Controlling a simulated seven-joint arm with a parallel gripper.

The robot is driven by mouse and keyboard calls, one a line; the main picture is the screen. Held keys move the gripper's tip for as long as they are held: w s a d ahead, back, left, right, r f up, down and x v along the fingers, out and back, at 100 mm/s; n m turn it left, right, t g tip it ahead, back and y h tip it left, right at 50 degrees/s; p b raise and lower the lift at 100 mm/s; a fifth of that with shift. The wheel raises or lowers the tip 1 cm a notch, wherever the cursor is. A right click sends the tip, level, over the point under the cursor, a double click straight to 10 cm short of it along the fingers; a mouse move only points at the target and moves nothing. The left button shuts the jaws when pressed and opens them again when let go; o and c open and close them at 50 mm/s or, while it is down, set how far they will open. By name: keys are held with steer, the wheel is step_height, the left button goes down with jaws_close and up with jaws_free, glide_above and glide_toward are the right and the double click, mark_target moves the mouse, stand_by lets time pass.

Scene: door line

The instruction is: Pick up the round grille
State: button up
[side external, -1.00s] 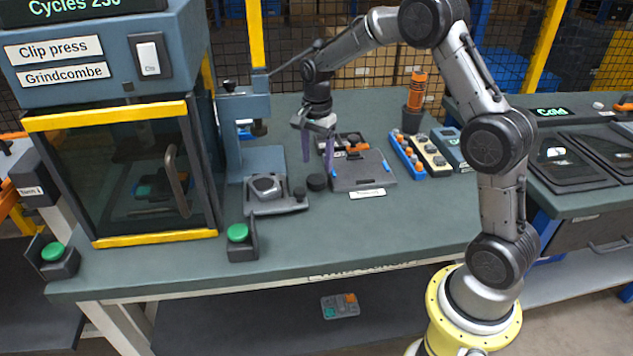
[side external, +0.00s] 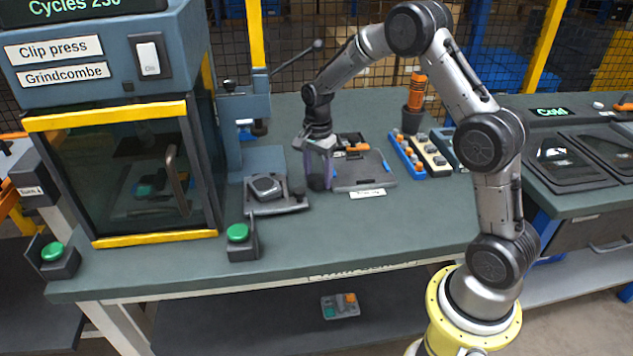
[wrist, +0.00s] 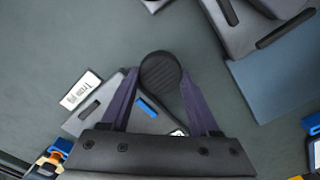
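The round grille is a small black ribbed disc (wrist: 160,72) in the wrist view. It lies between the tips of my gripper (wrist: 160,78), one purple finger on each side. The fingers are spread about as wide as the disc, with only a sliver of room at each side; I see no firm grip. In the side view my gripper (side external: 319,184) points down at the bench, and its fingers mostly hide the grille.
A grey fixture (side external: 265,188) stands close to the left of my gripper.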

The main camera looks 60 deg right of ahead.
steer(key=shift+c, duration=1.1)
steer(key=shift+r, duration=0.1)
